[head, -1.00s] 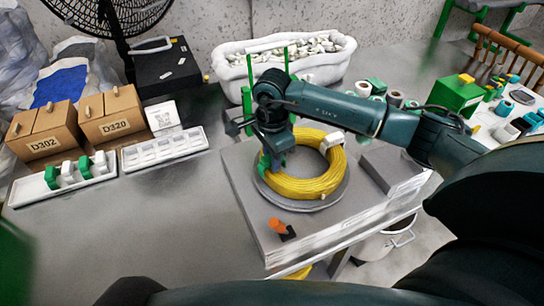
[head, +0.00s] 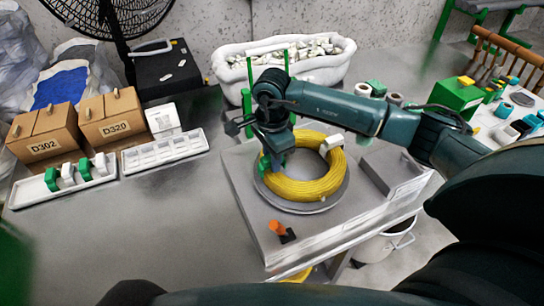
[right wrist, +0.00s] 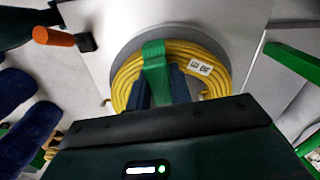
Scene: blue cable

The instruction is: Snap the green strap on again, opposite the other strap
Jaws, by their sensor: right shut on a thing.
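The coiled cable (head: 310,188), yellow in the pictures, lies on a round grey disc (head: 335,203). A white strap or tag (head: 331,143) sits on the coil's upper right. The green strap (head: 265,164) is at the coil's left side, mostly hidden by my right gripper (head: 273,160). In the right wrist view the green strap (right wrist: 156,72) lies across the coil, with my right gripper's dark fingers (right wrist: 158,90) on both sides of it, shut on it. I cannot tell whether the strap is closed around the cable. My left gripper is not in view.
The disc stands on a grey platform (head: 247,205) with an orange-tipped part (head: 278,230) at its front and a grey block (head: 395,172) at right. Left are a tray of green and white straps (head: 40,192) and an empty-looking tray (head: 165,152). A white bin (head: 225,72) stands behind.

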